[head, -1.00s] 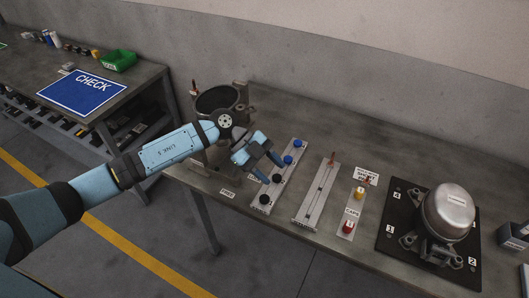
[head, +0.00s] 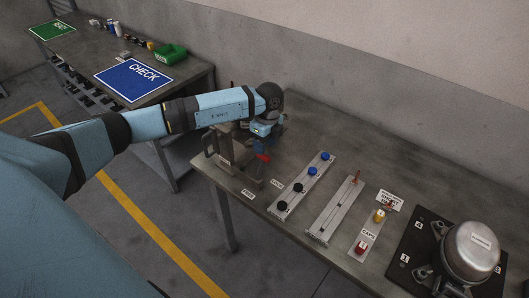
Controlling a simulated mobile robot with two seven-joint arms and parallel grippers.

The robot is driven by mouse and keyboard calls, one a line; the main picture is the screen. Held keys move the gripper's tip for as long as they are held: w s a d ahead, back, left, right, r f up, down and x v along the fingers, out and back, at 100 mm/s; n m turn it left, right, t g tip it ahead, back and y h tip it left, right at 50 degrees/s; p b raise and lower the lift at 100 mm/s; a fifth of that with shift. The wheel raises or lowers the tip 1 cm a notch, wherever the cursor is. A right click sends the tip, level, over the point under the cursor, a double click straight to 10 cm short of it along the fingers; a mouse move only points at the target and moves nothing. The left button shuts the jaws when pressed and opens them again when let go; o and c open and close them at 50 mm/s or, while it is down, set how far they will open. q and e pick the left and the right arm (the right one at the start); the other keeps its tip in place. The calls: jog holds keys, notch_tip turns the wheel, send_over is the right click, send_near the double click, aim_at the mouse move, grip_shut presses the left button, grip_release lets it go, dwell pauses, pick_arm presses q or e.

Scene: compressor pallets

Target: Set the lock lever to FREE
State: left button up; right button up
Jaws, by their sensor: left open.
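A red-tipped lever (head: 263,157) stands at the near edge of the fixture on the workbench, which I take to be the lock lever. A white label reading FREE (head: 248,194) lies on the bench front below it, and another small label, apparently LOCK (head: 277,184), lies to its right. My left gripper (head: 265,146) points down, open, with its fingers right at the red tip. I cannot tell whether they touch it. The lever's exact setting is hard to read. My right gripper is out of view.
To the right stand a strip with blue and black knobs (head: 300,186), a slotted plate (head: 335,210), a caps strip (head: 369,236) and a compressor (head: 470,252) on a black mat. A second table with a blue CHECK mat (head: 145,76) and green bin (head: 171,54) is at upper left.

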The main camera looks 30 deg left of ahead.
aim_at(260, 167)
pick_arm(q)
jog(key=f, duration=0.4)
jog(key=shift+s+f+p, duration=0.25)
jog(key=shift+f+p, duration=0.05)
jog(key=shift+f, duration=0.1)
grip_shut()
